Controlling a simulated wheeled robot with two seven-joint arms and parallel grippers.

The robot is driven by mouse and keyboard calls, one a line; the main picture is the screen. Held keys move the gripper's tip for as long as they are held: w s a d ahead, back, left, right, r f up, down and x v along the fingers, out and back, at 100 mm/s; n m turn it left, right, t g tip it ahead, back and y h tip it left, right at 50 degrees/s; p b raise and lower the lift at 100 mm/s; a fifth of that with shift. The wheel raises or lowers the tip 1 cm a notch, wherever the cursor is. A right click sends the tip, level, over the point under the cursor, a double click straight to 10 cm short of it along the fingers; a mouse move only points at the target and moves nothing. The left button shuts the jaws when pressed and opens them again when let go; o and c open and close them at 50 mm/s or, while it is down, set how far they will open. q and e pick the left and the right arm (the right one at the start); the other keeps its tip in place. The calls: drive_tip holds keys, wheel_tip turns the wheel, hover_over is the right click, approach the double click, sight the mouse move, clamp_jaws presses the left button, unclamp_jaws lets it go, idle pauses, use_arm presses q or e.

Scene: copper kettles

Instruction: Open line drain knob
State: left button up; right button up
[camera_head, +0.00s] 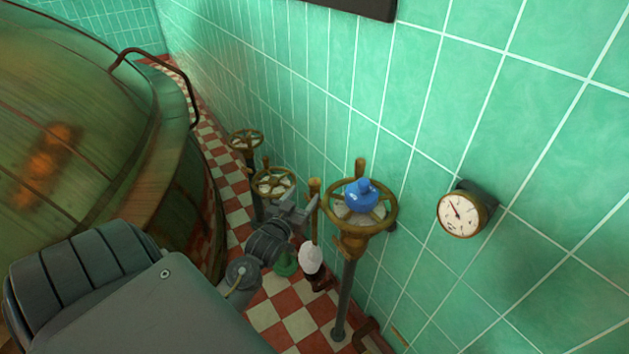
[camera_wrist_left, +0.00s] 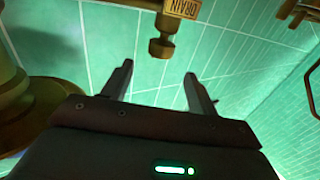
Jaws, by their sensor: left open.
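In the left wrist view, a brass lever or tag marked DRAIN (camera_wrist_left: 185,8) shows at the top edge, with a round-ended brass knob (camera_wrist_left: 162,47) below it. My left gripper (camera_wrist_left: 160,85) is open and empty; its two fingers point toward that knob, with a gap between. In the head view, my left gripper (camera_head: 298,203) is among the valves, beside an upright brass piece (camera_head: 314,190). I cannot tell for sure whether that piece is the drain knob, as the gripper crowds it. My right gripper is not in view.
A brass handwheel with a blue knob (camera_head: 362,196) stands right of the gripper; other handwheels (camera_head: 273,182) (camera_head: 246,139) stand behind it. A white knob (camera_head: 311,258) and a green one (camera_head: 285,264) are low down. A gauge (camera_head: 461,214) is on the tiled wall. A copper kettle (camera_head: 75,130) fills the left.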

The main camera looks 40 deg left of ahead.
sight(315, 180)
use_arm(q)
drive_tip(key=x, duration=0.8)
drive_tip(key=c, duration=1)
drive_tip(key=shift+w+d+r+n+y+p, duration=0.1)
drive_tip(key=shift+r+n+y+p, duration=0.05)
drive_tip(key=shift+n+y+p, duration=0.5)
drive_tip(key=shift+n+g+y, duration=0.65)
drive_tip(key=shift+g+y, duration=0.05)
drive_tip(key=shift+y, duration=0.85)
